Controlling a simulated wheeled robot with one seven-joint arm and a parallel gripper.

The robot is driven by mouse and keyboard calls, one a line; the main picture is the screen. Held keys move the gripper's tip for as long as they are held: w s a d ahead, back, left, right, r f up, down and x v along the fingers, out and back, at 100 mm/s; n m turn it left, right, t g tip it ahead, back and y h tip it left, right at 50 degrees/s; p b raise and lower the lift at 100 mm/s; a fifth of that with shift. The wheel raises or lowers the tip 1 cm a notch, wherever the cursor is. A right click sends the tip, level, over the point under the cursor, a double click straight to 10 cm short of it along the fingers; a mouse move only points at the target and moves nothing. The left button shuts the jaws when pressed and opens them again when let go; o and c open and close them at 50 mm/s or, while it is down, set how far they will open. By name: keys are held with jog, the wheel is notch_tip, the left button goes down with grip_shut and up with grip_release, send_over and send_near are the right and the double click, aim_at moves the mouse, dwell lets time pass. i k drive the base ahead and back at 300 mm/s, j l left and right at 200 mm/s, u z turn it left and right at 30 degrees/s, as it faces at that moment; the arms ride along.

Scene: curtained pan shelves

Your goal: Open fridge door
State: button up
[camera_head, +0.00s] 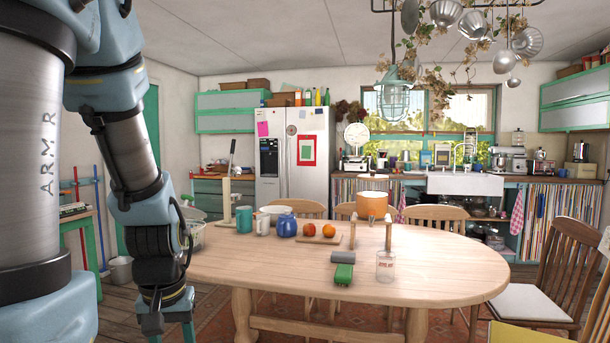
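The fridge (319,185) is a silver two-door unit against the back wall, far across the room. Both its doors look closed. The left door has a dark dispenser panel; the right door carries a red and green framed picture and small notes. My gripper (168,322) hangs down at the lower left, in front of the table's left end and far from the fridge. Its fingertips are cut off or unclear near the bottom edge, and I see nothing held in it.
A long oval wooden table (440,272), with mugs, fruit and a pot on it, stands between me and the fridge. Wooden chairs (440,216) surround it. Pans hang overhead at the right. Some floor shows left of the table.

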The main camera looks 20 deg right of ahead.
aim_at(308, 146)
jog(key=i+j+u, duration=0.1)
jog(key=i+u, duration=0.3)
jog(key=i, duration=0.55)
jog(key=i+j+u, duration=0.1)
jog(key=i+u, duration=0.15)
jog(key=i, duration=1)
jog(key=i+l+u, duration=0.2)
jog(key=i, duration=1.05)
jog(key=i+l+z, duration=0.1)
jog(key=i+z, duration=0.15)
jog(key=i, duration=0.3)
jog(key=i+z, duration=0.25)
jog(key=i, duration=0.3)
jog(key=i+z, duration=0.25)
jog(key=i, duration=0.35)
jog(key=i+j+z, duration=0.3)
jog(key=i, duration=0.25)
jog(key=i+l+z, duration=0.1)
jog(key=i+z, duration=0.15)
jog(key=i, duration=0.45)
jog(key=i+j+z, duration=0.2)
jog(key=i, duration=0.45)
jog(key=i+z, duration=0.25)
jog(key=i, duration=0.45)
